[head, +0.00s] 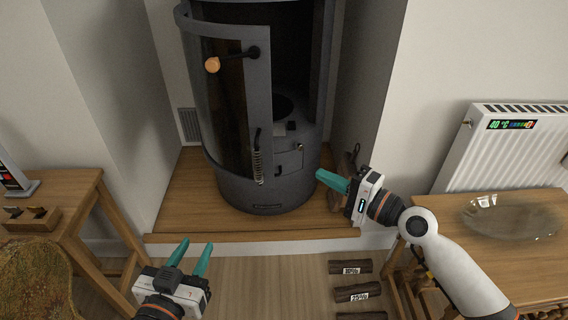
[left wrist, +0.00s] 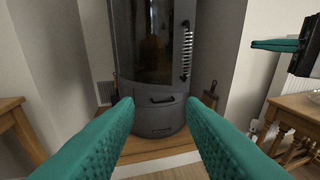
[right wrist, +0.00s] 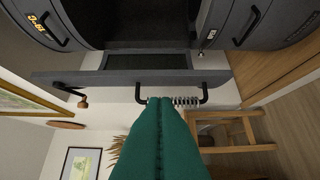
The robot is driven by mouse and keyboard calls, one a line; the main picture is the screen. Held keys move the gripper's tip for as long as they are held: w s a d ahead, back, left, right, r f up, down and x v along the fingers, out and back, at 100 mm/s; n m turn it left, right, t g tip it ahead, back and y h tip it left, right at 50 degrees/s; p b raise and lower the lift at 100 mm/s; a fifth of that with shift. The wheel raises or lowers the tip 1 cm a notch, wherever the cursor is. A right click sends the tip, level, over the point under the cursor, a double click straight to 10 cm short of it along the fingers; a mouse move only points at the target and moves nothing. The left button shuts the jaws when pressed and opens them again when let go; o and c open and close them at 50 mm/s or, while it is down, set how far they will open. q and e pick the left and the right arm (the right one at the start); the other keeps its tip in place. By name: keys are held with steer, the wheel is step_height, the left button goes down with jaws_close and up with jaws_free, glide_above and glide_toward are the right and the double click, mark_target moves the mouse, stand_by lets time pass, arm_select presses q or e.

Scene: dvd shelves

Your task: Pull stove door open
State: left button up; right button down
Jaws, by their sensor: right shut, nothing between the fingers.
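The dark grey cylindrical stove (head: 262,190) stands on a wooden plinth; it also shows in the left wrist view (left wrist: 155,112). Its curved glass door (head: 258,95) is swung partly open to the left, with the dark firebox behind its right edge. A coil-wrapped door handle (head: 257,160) is on the door's free edge; it also shows in the right wrist view (right wrist: 185,101). My right gripper (head: 319,175) is shut and empty, right of the stove and apart from the handle in the head view. My left gripper (head: 198,246) is open and empty, low in front of the plinth.
A wooden-knobbed lever (head: 213,65) sticks out from the upper door. The wooden plinth (head: 180,223) has a raised front edge. A table (head: 85,185) is at left, another table (head: 428,211) and a radiator (head: 510,150) at right. Labelled logs (head: 358,293) lie on the floor.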

steer(key=s+a+x, duration=0.2)
steer(key=x, duration=1)
steer(key=shift+s, duration=0.1)
